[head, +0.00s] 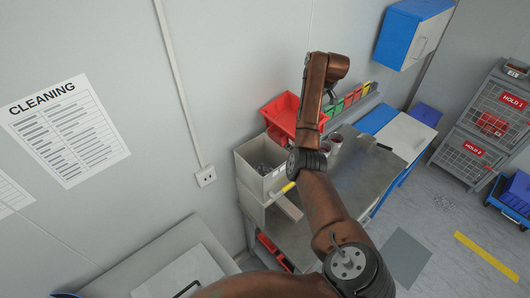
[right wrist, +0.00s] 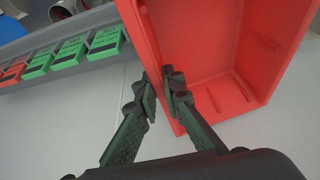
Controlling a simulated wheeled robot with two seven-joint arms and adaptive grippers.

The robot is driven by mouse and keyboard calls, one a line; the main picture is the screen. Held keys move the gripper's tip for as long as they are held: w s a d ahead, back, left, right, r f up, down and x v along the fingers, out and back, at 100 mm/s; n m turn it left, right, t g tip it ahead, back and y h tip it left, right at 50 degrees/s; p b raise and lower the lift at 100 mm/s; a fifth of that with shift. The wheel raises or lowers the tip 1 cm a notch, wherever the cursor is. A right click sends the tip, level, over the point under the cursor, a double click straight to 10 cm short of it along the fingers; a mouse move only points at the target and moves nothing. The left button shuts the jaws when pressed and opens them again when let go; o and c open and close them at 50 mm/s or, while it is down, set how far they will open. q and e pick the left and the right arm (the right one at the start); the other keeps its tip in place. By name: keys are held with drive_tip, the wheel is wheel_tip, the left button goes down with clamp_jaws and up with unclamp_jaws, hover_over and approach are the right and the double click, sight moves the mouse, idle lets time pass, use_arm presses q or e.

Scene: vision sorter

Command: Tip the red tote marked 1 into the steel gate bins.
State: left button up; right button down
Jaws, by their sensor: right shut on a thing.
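The red tote (head: 283,113) is beside the wall in the head view, partly behind my right arm. It also fills the upper right of the right wrist view (right wrist: 215,50), where I see its inside and no contents in the visible part. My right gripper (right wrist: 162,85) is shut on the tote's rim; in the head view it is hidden. The mark 1 does not show. My left gripper is out of view.
A grey bin (head: 244,163) holding dark small parts stands below the tote. A blue wall cabinet (head: 395,38) hangs to the right above the bins. Wire cages (head: 480,118) stand far right.

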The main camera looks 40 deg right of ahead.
drive_tip(key=shift+w+d+f+y, duration=0.15)
drive_tip(key=shift+d+f+y, duration=0.4)
drive_tip(key=shift+f, duration=0.3)
drive_tip(key=shift+w+d+f+y, duration=0.1)
drive_tip(key=shift+d+f+y, duration=0.4)
drive_tip(key=shift+f, duration=0.35)
